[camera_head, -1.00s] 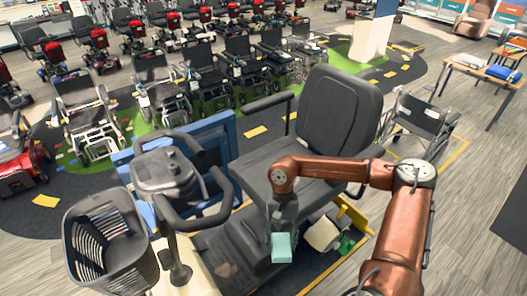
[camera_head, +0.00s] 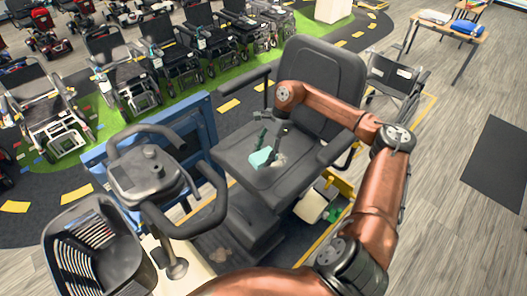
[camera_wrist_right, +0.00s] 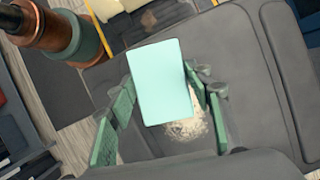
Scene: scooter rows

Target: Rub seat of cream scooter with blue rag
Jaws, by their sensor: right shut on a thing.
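The cream scooter (camera_head: 205,280) stands in front of me with its dark grey seat (camera_head: 235,153) and tall backrest (camera_head: 322,75). My right gripper (camera_head: 268,150) is over the middle of the seat, shut on a pale blue-green rag (camera_head: 261,158). In the right wrist view the rag (camera_wrist_right: 160,82) is a flat, smooth rectangle between the green fingers. A pale dusty patch (camera_wrist_right: 188,128) on the seat shows partly behind it. I cannot tell whether the rag touches the seat. My left gripper is not in view.
The handlebar console (camera_head: 150,178) and black basket (camera_head: 98,245) stand at the front left. Armrests (camera_head: 350,145) flank the seat. A wheelchair (camera_head: 392,82) stands behind at the right. A table (camera_head: 433,17) at the back right holds a blue item (camera_head: 467,27).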

